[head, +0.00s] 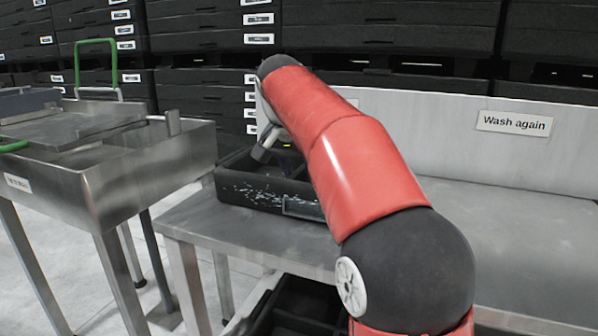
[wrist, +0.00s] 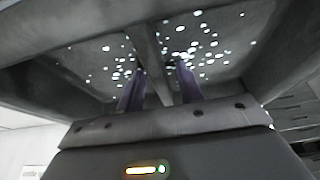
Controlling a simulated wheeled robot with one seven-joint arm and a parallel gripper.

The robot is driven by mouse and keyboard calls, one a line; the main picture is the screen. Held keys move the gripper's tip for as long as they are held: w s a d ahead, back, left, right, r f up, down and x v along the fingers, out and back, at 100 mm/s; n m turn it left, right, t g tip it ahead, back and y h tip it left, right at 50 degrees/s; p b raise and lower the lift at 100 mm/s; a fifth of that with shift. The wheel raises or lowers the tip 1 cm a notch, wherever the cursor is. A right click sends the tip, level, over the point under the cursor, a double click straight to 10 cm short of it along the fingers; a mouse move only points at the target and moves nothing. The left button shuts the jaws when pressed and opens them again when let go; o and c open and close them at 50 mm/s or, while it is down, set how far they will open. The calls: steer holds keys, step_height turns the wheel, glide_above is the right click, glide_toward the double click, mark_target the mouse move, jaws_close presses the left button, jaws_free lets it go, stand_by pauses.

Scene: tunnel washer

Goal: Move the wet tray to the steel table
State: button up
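The wet tray (head: 250,194) is black with compartments, and white droplets show on its front wall. It sits at the left end of a grey metal table (head: 205,232). My gripper (head: 285,165) is at the tray, largely hidden behind my red arm in the head view. In the wrist view, the tray's droplet-covered inside (wrist: 205,35) fills the top. The two purple fingers of my gripper (wrist: 160,85) stand apart, one on each side of a divider (wrist: 148,45), with a gap visible beside it. I cannot tell which surface is the steel table.
A "Wash again" sign (head: 514,123) is on the table's backboard. The tabletop right of my arm is clear. A steel basin stand (head: 80,195) with a green handle (head: 97,45) stands left, across a floor gap. Another black tray (head: 290,312) is below the table. Black stacked trays (head: 200,65) line the back.

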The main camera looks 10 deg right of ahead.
steer(key=shift+r, duration=0.25)
steer(key=p+v, duration=0.4)
steer(key=v, duration=0.8)
